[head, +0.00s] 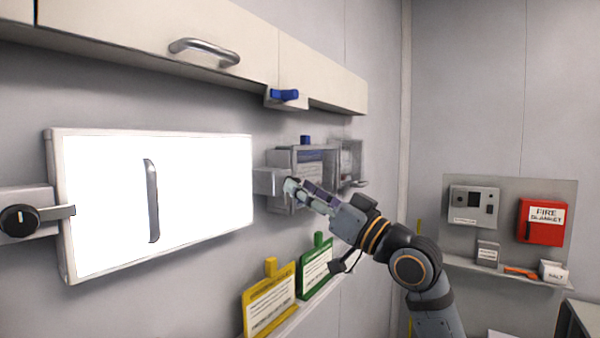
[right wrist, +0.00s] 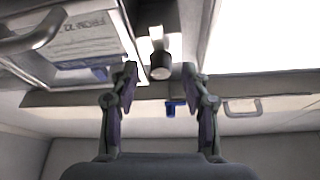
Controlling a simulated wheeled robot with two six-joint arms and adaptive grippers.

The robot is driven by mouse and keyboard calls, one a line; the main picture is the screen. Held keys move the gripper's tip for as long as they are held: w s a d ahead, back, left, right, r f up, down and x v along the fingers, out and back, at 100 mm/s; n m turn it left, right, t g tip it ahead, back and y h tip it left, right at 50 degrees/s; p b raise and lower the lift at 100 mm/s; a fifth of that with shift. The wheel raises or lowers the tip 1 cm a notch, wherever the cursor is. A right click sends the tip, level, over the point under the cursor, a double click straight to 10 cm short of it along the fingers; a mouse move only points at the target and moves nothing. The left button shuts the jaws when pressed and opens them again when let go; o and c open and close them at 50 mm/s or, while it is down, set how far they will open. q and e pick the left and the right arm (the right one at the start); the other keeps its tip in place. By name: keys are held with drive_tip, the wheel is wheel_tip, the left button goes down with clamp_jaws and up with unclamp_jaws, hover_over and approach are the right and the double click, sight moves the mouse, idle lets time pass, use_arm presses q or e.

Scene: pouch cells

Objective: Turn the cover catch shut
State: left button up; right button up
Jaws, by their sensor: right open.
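A pale catch block (head: 270,181) is on the wall between the white panel and a clear-covered box (head: 312,168). In the right wrist view its dark round knob (right wrist: 160,66) and a pale lever (right wrist: 156,38) show. My right gripper (head: 297,190) is in front of the block and box. Its fingers (right wrist: 160,82) are apart and empty, with the knob between them in the picture; contact cannot be told. In the head view the gripper hides part of the box. My left gripper is out of view.
A bright white panel (head: 110,195) with a handle hangs at left, with a black-knobbed catch (head: 20,219) at its left edge. Cabinets (head: 240,50) with a blue catch (head: 285,95) run above. Yellow (head: 270,300) and green (head: 316,268) signs stand below.

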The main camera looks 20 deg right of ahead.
drive_tip(key=shift+x, duration=0.85)
drive_tip(key=shift+s, duration=0.1)
clamp_jaws()
